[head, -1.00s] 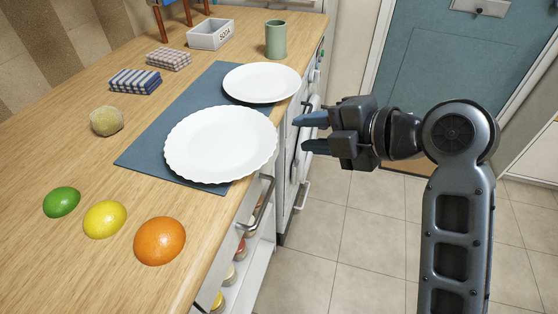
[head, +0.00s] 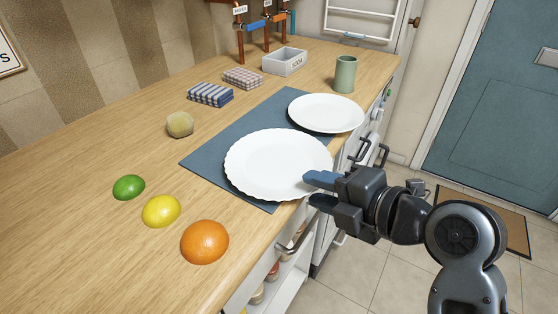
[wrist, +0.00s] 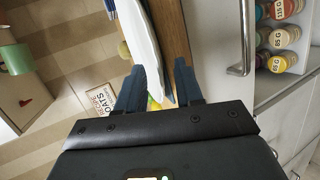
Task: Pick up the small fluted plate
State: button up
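The fluted plate (head: 270,165) is white with a scalloped rim and lies on the blue-grey mat (head: 207,160), near the counter's front edge. A second white plate (head: 326,112) with a smoother rim lies behind it on the mat. My gripper (head: 311,190) is open at the right rim of the fluted plate, its upper finger overlapping that rim in the head view. In the wrist view, a white plate edge (wrist: 143,45) reaches into the gap between the spread fingers (wrist: 155,78). I cannot tell whether either finger touches it.
An orange (head: 205,242), a lemon (head: 161,211) and a lime (head: 129,187) lie in front. A drawer handle (head: 292,238) juts out below the counter edge.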

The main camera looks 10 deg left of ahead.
jog(key=shift+c, duration=0.3)
grip_shut()
dwell(0.3)
